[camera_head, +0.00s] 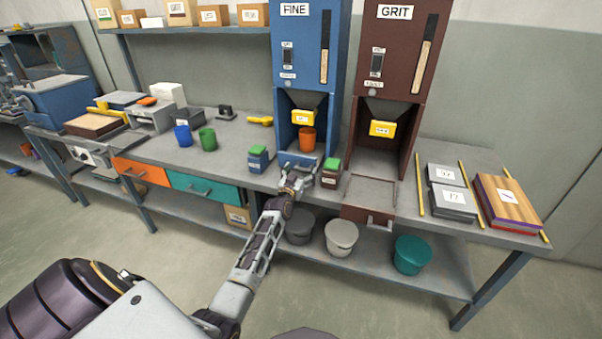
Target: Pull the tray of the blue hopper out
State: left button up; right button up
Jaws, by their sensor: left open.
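The blue hopper (307,76), labelled FINE, stands at the back of the workbench. An orange cup (307,140) stands in its opening under a yellow labelled spout piece (304,117). The hopper's tray (300,160) shows at the bottom of the opening, with its front partly hidden by my gripper. My left gripper (296,177) is open at the front of this tray, close to its handle. I cannot tell whether the fingers touch or surround the handle. My right gripper is not in view.
A blue-and-green box (258,159) and a dark red box with a green top (331,172) stand close on either side of my gripper. The brown GRIT hopper (392,55) stands to the right, its tray (367,215) reaching past the bench front. Buckets (341,237) sit on the lower shelf.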

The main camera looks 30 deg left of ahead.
pick_arm(q)
jog(key=shift+w, duration=0.2)
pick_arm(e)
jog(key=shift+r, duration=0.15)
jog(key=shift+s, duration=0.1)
pick_arm(q)
jog(key=c, duration=1.4)
jog(key=shift+c, duration=0.2)
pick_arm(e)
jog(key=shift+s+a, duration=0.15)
pick_arm(q)
jog(key=shift+s, duration=0.1)
